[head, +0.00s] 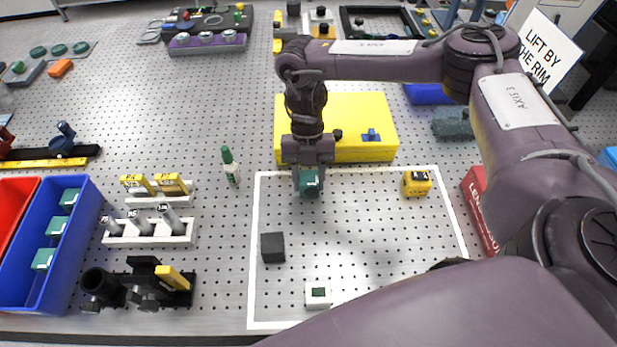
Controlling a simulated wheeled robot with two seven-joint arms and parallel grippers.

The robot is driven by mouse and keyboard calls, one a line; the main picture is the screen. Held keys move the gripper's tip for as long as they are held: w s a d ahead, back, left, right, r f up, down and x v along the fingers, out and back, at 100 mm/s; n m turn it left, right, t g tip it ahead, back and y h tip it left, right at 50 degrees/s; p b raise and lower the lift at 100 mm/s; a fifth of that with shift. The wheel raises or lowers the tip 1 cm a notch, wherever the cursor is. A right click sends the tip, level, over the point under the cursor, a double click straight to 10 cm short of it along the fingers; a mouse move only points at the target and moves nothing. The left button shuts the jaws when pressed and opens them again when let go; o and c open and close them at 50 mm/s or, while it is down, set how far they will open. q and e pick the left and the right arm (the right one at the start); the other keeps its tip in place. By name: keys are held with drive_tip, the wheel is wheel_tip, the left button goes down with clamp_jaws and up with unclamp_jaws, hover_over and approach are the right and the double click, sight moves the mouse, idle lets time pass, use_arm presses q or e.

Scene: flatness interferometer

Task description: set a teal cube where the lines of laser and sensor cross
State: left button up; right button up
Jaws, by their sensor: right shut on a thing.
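My right gripper (308,168) is shut on a teal cube (309,186) near the far edge of the white-outlined square (256,215) on the perforated table. I cannot tell whether the cube touches the table. Inside the outline are a black cube (272,248) at the left, a small white block with a dark green square (318,295) at the near edge, and a yellow block with dark marks (417,184) at the far right. I cannot tell which is the laser or the sensor. More teal cubes (54,226) sit in the blue bin (84,200). My left gripper is not in view.
A yellow case (365,110) lies just behind the outline. A green-capped bottle (230,166), white racks (150,232) and a black clamp fixture (135,285) stand to the left. A red box (478,205) is at the right. My right arm hides the near right corner; the outline's middle is clear.

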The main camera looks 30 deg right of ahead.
drive_tip(key=shift+f, duration=0.1)
drive_tip(key=o, duration=1.1)
drive_tip(key=shift+o, duration=0.2)
drive_tip(key=v, duration=1.2)
drive_tip(key=shift+s, duration=0.15)
